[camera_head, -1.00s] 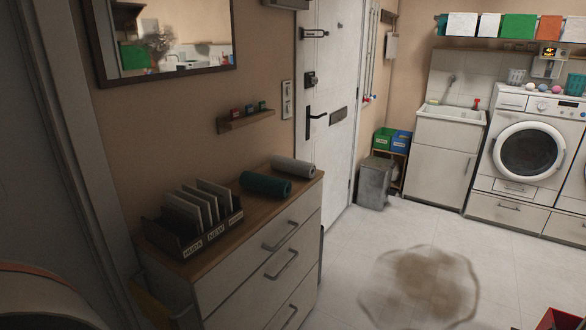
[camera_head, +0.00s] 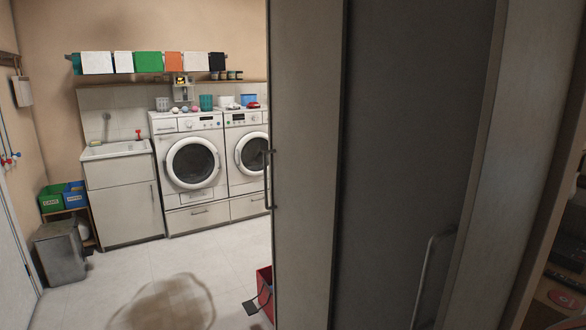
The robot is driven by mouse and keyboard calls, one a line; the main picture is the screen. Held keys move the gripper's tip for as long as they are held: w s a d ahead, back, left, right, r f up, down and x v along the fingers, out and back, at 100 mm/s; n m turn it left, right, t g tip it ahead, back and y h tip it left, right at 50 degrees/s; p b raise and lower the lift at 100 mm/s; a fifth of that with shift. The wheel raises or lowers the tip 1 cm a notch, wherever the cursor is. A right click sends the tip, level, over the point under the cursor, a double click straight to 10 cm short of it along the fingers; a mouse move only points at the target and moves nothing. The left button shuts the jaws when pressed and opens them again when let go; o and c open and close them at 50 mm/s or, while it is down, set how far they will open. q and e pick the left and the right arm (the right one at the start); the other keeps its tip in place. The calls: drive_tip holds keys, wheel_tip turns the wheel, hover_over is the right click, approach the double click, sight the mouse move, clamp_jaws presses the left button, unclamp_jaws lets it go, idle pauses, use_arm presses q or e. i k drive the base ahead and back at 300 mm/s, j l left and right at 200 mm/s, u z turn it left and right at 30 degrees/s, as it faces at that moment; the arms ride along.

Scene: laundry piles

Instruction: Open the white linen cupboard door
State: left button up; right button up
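A tall off-white cupboard-like panel (camera_head: 305,150) stands close in the middle of the head view, seen at a steep angle. A vertical bar handle (camera_head: 268,180) is on its left edge. To its right is a shaded grey panel (camera_head: 415,130) with a pale curved handle (camera_head: 431,275) low on it. A dark vertical line separates the two panels. I cannot tell which panel is the linen cupboard door, or whether it is ajar. Neither of my grippers is in view.
Two white washing machines (camera_head: 190,165) and a sink cabinet (camera_head: 122,195) stand along the back wall. A grey bin (camera_head: 60,252) is at the left. A red container (camera_head: 264,290) sits on the floor by the panel. A brownish puddle (camera_head: 165,303) lies on the tiled floor (camera_head: 215,258).

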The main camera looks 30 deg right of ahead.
sight(309, 39)
drive_tip(key=i+j+z, duration=0.15)
drive_tip(key=i, duration=0.5)
drive_tip(key=i+j+z, duration=0.15)
drive_tip(key=i, duration=0.55)
